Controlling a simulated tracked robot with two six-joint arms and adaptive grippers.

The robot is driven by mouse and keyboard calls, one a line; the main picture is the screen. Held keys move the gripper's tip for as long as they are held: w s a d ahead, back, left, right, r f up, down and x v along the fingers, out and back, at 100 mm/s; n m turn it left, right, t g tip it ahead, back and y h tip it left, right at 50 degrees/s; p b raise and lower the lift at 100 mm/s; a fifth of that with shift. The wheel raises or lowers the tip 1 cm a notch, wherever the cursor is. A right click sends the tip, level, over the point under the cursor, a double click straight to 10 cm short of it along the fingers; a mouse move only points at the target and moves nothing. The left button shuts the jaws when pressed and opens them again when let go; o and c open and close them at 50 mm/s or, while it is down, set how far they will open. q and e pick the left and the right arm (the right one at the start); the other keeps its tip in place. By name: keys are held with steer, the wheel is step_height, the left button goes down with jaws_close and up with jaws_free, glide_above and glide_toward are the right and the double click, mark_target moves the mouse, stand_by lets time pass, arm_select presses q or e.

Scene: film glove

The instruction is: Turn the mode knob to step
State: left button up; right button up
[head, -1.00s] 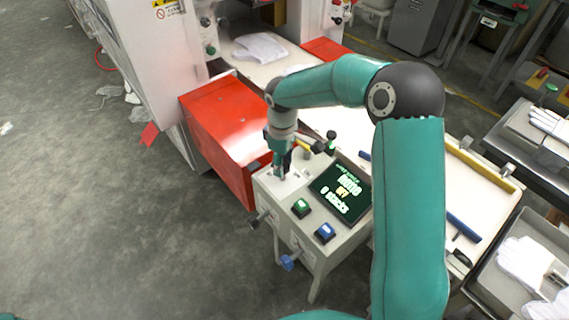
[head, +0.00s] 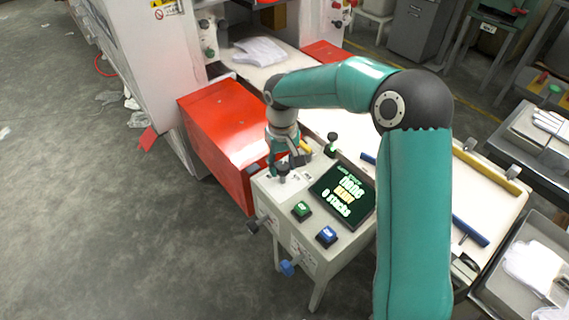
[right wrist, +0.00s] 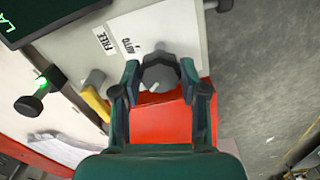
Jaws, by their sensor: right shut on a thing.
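The mode knob (right wrist: 160,73) is a dark grey round knob with a pale pointer line, on the pale top of the control box (head: 328,245). Printed labels FREE and AUTO stand beside it in the right wrist view; I cannot read a STEP label. My right gripper (right wrist: 160,78) is shut on the knob, a finger on each side. In the head view my right gripper (head: 283,168) is at the panel's back left corner, over the knob. The dark screen (head: 342,196) shows green lines and a yellow line, too blurred to read surely. My left gripper is out of view.
Green (head: 302,211) and blue (head: 326,236) buttons sit in front of the screen. A small lever with a green light (head: 331,144) stands behind it. A red box (head: 222,125) is close on the left. The floor at left is mostly clear.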

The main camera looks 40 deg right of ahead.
mark_target(283, 165)
steer(key=shift+w+r, duration=0.15)
steer(key=shift+w, duration=0.05)
steer(key=o, duration=0.9)
steer(key=shift+c, duration=0.2)
steer(key=shift+o, duration=1.4)
steer(key=shift+s, duration=0.1)
step_height(283, 165, up, 12)
steer(key=shift+f, duration=0.2)
